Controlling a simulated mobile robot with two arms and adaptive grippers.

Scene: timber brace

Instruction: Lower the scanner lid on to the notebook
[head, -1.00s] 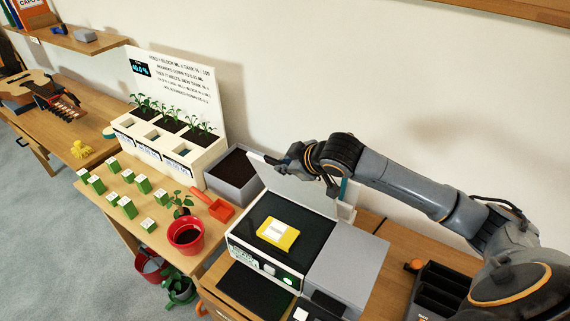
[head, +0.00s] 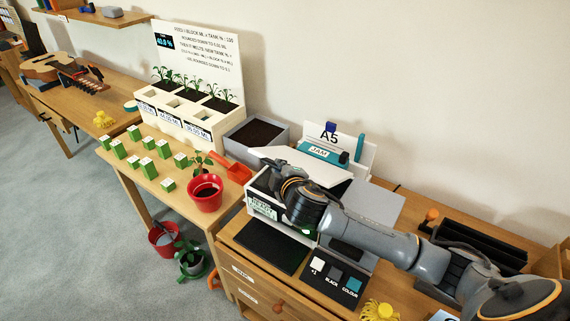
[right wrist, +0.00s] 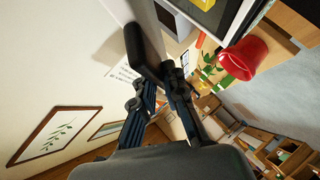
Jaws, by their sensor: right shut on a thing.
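The scanner (head: 370,205) stands on the wooden desk, a pale box with a dark glass top. Its white lid (head: 310,165) is tilted partway down over the glass, hinged at the back. My right gripper (head: 275,178) is at the lid's front left edge and is shut on the lid; my wrist hides the contact. In the head view, the notebook is hidden under the lid and arm. My left gripper is not in view.
A grey soil box (head: 256,134) and an A5 rack (head: 345,140) stand behind. A dark pad (head: 265,246) and button panel (head: 335,278) lie in front.

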